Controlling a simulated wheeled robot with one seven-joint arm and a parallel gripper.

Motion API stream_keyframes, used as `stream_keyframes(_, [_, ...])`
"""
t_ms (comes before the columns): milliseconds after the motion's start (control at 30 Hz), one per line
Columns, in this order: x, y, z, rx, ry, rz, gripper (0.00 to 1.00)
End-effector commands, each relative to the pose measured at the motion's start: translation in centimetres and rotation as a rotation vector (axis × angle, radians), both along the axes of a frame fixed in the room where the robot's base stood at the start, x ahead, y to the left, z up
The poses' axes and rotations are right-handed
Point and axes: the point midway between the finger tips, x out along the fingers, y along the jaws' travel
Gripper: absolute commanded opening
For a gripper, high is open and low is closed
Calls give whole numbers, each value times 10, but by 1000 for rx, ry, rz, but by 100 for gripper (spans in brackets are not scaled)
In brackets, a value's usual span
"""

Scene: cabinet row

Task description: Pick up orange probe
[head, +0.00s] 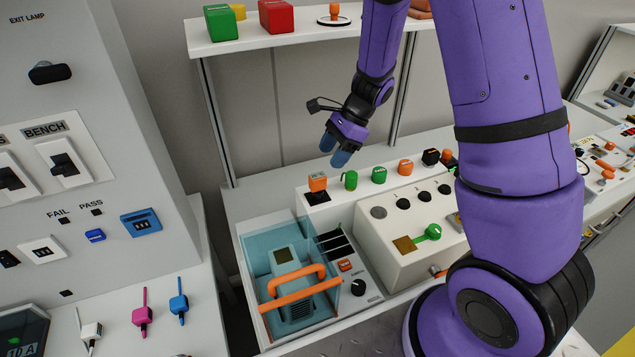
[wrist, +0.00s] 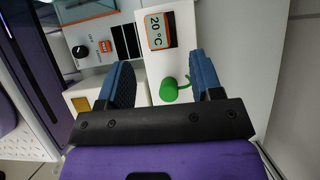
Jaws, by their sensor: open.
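An orange block with a pale display (head: 317,182) stands in a dark socket at the left end of the rear ledge. In the wrist view, an orange-edged block reading 20 °C (wrist: 160,30) lies beyond my fingertips; it looks like the same block and may be the orange probe. Another small orange block (head: 405,167) stands farther right on the ledge. My gripper (head: 335,153) is open and empty above the ledge, close above the left block and the green piece. In the wrist view, my gripper (wrist: 162,75) has its fingers apart.
A green hooked piece (head: 350,180) stands right beside the left orange block; it also shows in the wrist view (wrist: 176,90). A transparent blue box with orange handles (head: 290,290) stands in front. A shelf (head: 300,38) holding blocks hangs above.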

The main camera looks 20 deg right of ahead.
Motion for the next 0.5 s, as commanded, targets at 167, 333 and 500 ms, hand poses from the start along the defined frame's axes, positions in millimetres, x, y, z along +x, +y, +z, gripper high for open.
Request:
stream_keyframes(167, [-1,13,-23,0,3,1,60])
stream_keyframes(333, [-1,18,-33,-1,0,1,60])
stream_keyframes(500, [-2,26,-48,-1,3,3,60])
